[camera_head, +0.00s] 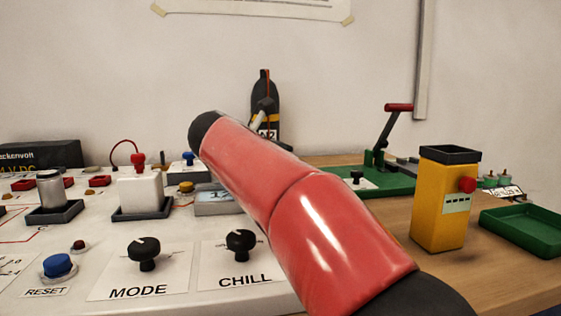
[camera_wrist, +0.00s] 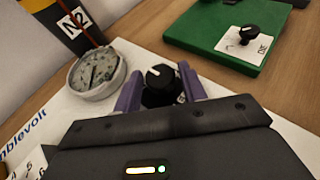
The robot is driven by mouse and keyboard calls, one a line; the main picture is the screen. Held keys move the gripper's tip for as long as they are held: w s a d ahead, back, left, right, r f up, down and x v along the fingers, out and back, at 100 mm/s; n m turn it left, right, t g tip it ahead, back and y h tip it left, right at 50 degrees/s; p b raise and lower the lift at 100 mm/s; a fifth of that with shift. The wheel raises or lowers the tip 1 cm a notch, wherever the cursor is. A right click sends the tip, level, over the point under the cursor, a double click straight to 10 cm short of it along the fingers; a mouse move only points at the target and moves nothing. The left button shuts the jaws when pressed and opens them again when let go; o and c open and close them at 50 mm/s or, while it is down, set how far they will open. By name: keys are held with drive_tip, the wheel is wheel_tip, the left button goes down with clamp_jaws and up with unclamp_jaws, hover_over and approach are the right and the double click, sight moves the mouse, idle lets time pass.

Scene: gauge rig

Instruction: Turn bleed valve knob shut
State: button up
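A black round knob (camera_wrist: 160,78) with a white pointer mark stands next to a dial gauge (camera_wrist: 97,73) in the wrist view. Its label is not readable, so I cannot confirm from lettering that it is the bleed valve knob. My gripper (camera_wrist: 159,70) has its two purple fingers on either side of this knob. The fingers are apart, with a thin gap showing at the right finger; contact on the left is unclear. In the head view my red arm hides the gripper, the gauge and this knob.
A dark N2 bottle (camera_head: 265,105) stands behind. A green board (camera_wrist: 225,35) with another black knob (camera_wrist: 250,33) lies to the right. MODE knob (camera_head: 144,250) and CHILL knob (camera_head: 240,242) are on the front panel. A yellow box (camera_head: 440,215) and green tray (camera_head: 525,228) stand right.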

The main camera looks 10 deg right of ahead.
drive_tip(key=c, duration=0.6)
drive_tip(key=p, duration=0.2)
drive_tip(key=m+g+h+p, duration=0.1)
drive_tip(key=p, duration=0.1)
drive_tip(key=shift+w+a+r, duration=0.15)
drive_tip(key=shift+r, duration=0.25)
drive_tip(key=shift+f+m+g+h+p, duration=0.1)
drive_tip(key=shift+m+g+h+p, duration=0.5)
drive_tip(key=shift+p, duration=0.65)
drive_tip(key=shift+f+m, duration=0.25)
drive_tip(key=shift+m, duration=0.15)
drive_tip(key=o, duration=0.9)
drive_tip(key=shift+o, duration=0.2)
drive_tip(key=p+v, duration=0.1)
drive_tip(key=v, duration=0.6)
drive_tip(key=shift+a+r, duration=0.15)
drive_tip(key=shift+a, duration=0.25)
